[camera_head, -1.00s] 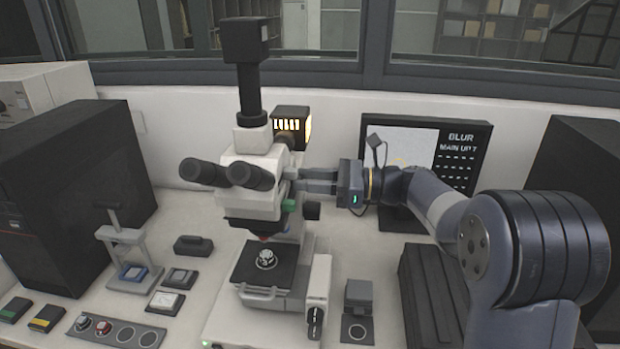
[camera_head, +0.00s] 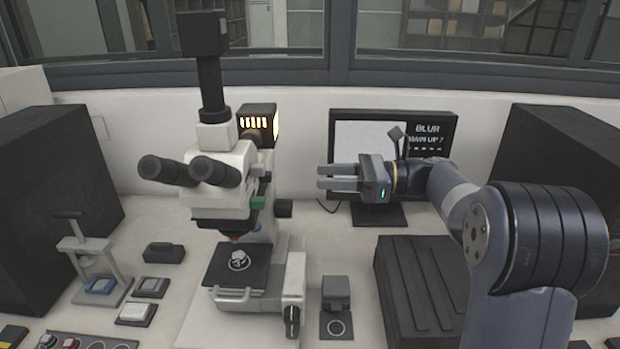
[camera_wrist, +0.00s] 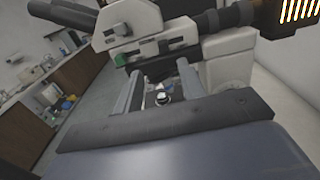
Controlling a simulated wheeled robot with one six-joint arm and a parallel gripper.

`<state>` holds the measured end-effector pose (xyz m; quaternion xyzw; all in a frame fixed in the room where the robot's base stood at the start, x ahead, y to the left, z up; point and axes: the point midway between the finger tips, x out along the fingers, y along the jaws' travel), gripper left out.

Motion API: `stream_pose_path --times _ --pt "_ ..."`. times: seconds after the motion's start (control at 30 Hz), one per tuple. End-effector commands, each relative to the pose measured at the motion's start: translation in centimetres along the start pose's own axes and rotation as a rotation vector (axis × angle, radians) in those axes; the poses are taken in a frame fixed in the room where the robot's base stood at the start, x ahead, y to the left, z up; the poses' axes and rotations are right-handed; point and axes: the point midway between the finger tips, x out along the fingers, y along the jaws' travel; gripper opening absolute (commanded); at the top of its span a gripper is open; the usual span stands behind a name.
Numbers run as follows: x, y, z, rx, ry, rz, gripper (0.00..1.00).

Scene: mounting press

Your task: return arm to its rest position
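My gripper (camera_head: 325,177) is raised over the bench to the right of the microscope (camera_head: 225,185), in front of the monitor (camera_head: 395,150). Its two fingers point left and stand apart with a gap between them and nothing held. In the wrist view the fingers (camera_wrist: 158,92) are spread, with the microscope (camera_wrist: 150,25) beyond them. A small round sample (camera_head: 239,260) sits on the dark microscope stage (camera_head: 222,272).
A small press (camera_head: 95,262) stands at the left, with dark boxes and pads beside it. A grey block on a ringed base (camera_head: 336,295) lies right of the microscope. A dark ridged case (camera_head: 420,285) is under my arm. A large black box (camera_head: 550,170) stands at the right.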

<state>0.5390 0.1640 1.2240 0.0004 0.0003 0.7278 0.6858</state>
Motion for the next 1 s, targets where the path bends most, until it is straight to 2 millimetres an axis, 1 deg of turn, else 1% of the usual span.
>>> stream_pose_path --times 0.1,0.37,0.47,0.53,0.67,1.0 --pt "-0.6 0.0 0.0 0.000 0.000 -0.001 0.38" --pt "-0.6 0.0 0.0 0.000 0.000 0.000 0.38" --pt "-0.3 0.0 0.0 0.000 0.000 0.001 0.38" --pt "0.2 0.0 0.1 0.000 0.000 0.002 0.38" --pt "1.9 0.1 0.1 -0.001 0.000 0.004 0.38" --pt "8.4 0.0 0.2 0.000 0.000 0.003 0.38"
